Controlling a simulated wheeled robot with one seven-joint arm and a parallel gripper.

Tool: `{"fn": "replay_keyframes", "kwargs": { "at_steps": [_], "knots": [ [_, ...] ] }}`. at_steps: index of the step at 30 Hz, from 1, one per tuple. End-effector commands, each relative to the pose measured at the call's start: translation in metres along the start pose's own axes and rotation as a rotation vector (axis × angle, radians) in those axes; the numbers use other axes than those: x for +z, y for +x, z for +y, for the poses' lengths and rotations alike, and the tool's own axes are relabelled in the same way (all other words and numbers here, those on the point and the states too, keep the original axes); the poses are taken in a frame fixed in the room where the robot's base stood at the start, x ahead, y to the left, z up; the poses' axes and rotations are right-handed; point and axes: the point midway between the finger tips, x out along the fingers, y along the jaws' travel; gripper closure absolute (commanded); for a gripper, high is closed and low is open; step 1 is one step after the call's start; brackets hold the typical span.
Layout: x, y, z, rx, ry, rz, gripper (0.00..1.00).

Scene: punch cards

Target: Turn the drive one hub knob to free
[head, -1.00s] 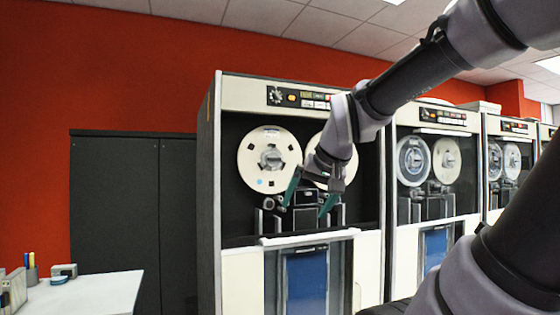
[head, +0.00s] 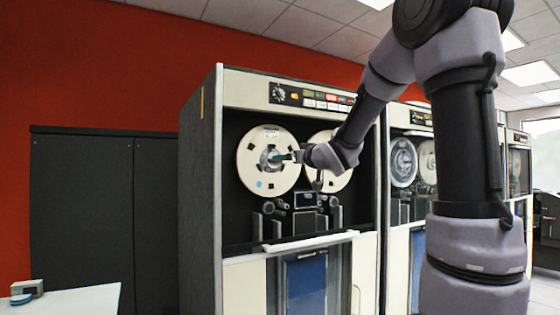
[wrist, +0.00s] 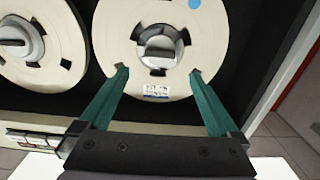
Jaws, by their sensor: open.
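The nearest tape drive holds two cream reels. The left reel (head: 255,178) has a grey hub knob (head: 268,158) with a raised bar across it. In the wrist view, the same reel, with its blue dot at the top, shows the knob (wrist: 158,47) with its bar lying roughly level. My gripper (head: 288,157) is at hub height, close in front of the reel at the right side of the hub. Its green fingers are spread (wrist: 159,70) and empty, the tips on either side below the knob in the wrist view. I cannot tell whether they touch the reel.
The right reel (head: 338,180) is partly behind my arm. Below the reels stand tape guides and head blocks (head: 305,202). A control panel (head: 310,97) runs above. More drives (head: 415,175) stand to the right, a dark cabinet (head: 85,210) and white table (head: 75,301) to the left.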

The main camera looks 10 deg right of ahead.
Motion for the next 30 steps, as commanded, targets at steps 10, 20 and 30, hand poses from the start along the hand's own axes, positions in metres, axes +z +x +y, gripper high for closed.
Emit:
{"fn": "replay_keyframes", "kwargs": {
  "at_steps": [10, 20, 30],
  "knots": [
    [0.001, 0.065, 0.0, 0.0, 0.001, -0.002, 0.03],
    [0.0, 0.085, 0.0, 0.002, 0.001, -0.001, 0.03],
    [0.0, 0.085, 0.0, 0.002, 0.0, -0.001, 0.6]
  ]
}}
